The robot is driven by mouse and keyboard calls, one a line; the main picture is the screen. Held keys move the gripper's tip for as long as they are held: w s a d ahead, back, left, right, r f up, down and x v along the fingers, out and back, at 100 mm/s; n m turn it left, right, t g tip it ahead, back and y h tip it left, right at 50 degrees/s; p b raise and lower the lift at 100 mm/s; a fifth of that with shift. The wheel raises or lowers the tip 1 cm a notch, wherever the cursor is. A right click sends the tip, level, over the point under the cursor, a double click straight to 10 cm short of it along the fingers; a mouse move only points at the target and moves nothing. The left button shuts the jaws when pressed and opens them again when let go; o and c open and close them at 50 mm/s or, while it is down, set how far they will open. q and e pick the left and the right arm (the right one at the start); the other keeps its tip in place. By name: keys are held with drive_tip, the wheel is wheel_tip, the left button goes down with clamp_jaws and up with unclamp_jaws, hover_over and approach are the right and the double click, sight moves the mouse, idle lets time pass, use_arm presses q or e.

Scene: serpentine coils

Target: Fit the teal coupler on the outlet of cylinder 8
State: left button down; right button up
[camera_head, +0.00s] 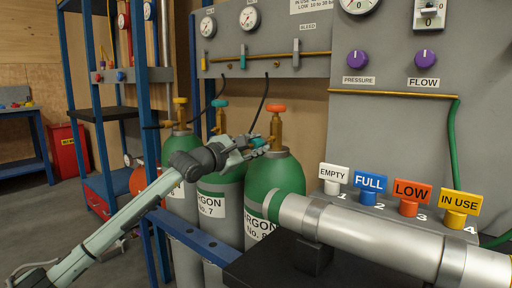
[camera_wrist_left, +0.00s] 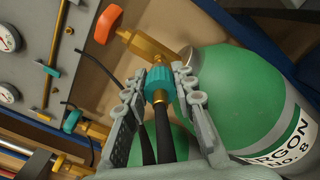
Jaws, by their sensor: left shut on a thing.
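The teal coupler (camera_wrist_left: 159,84) sits between the two fingers of my left gripper (camera_wrist_left: 160,95), with a brass end and a black hose below it. In the head view my left gripper (camera_head: 252,145) is shut on the coupler (camera_head: 259,142), close beside the valve of cylinder 8. Cylinder 8 (camera_head: 275,177) is green, labelled ARGON No. 8, with a brass valve (camera_head: 275,128) and an orange handwheel (camera_head: 276,108). In the wrist view the valve (camera_wrist_left: 138,44) lies just beyond the coupler. I cannot tell whether coupler and outlet touch. My right gripper is not in view.
Cylinder 7 (camera_head: 217,190) stands left of cylinder 8, with a teal handwheel (camera_head: 220,103). A blue rail (camera_head: 205,240) runs in front. A large silver pipe (camera_head: 370,238) crosses at right, before the EMPTY (camera_head: 334,173) and FULL (camera_head: 370,183) tags. A gauge panel (camera_head: 275,22) hangs behind.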

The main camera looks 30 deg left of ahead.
use_arm(q)
drive_tip(key=shift+w, duration=0.2)
drive_tip(key=shift+w, duration=0.7)
drive_tip(key=shift+w+d, duration=0.1)
drive_tip(key=shift+w, duration=0.3)
drive_tip(key=shift+r, duration=0.15)
idle(0.3)
drive_tip(key=c, duration=1.7)
unclamp_jaws()
drive_tip(key=o, duration=0.5)
drive_tip(key=shift+w, duration=0.15)
drive_tip(key=shift+o, duration=0.2)
drive_tip(key=shift+f, duration=0.2)
